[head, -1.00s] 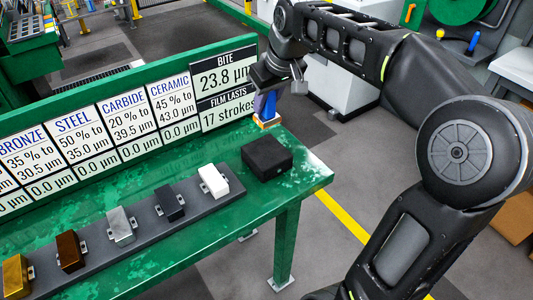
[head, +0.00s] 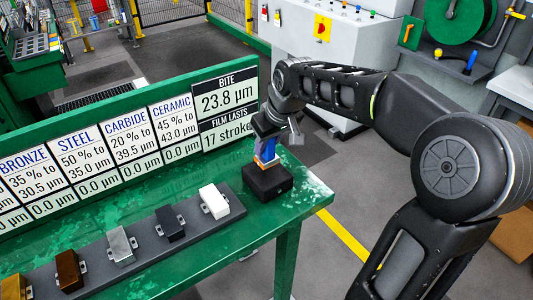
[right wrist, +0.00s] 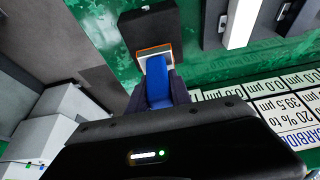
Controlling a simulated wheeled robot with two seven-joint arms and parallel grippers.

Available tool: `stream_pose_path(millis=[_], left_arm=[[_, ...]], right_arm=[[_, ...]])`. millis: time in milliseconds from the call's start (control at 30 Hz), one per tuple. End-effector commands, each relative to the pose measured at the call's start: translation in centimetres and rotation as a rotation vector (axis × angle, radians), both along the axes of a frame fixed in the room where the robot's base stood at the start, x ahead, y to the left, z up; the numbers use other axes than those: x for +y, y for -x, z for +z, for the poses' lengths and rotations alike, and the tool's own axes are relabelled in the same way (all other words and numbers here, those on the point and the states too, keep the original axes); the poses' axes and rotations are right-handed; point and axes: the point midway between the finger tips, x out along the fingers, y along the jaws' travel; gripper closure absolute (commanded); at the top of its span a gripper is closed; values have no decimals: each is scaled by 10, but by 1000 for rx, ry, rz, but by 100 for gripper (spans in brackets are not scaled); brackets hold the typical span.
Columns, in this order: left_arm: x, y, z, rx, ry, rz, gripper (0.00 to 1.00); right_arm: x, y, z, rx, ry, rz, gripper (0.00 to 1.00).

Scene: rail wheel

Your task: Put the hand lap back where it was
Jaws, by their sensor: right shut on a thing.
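The hand lap (head: 266,158) has a blue handle and a pale, orange-edged base. My right gripper (head: 268,133) is shut on its handle, pointing down. In the right wrist view the blue handle (right wrist: 158,88) shows between the fingers (right wrist: 160,97). The lap's base is at the back edge of a black block (head: 268,183) on the green bench. In the right wrist view the base overlaps the near edge of this block (right wrist: 149,32). I cannot tell whether they touch. My left gripper is not in view.
A dark rail (head: 140,243) left of the block carries several metal and ceramic blocks, including a white one (head: 214,201). A sign board (head: 225,95) stands along the bench's back edge. The green bench (head: 302,195) is bare at its right end.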

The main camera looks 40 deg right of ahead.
Motion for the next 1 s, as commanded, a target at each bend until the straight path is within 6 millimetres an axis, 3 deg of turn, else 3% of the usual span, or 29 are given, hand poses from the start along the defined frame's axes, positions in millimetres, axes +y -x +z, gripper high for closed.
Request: stream_pose_path(millis=[233, 633, 667, 900, 1000], left_arm=[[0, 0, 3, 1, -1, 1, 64], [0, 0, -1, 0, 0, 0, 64], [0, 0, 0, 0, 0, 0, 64], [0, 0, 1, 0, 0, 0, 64], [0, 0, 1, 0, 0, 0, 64]], right_arm=[[0, 1, -31, 3, 0, 0, 100], [0, 0, -38, 0, 0, 0, 100], [0, 0, -37, 1, 0, 0, 73], [0, 0, -36, 1, 0, 0, 53], [0, 0, -36, 1, 0, 0, 53]])
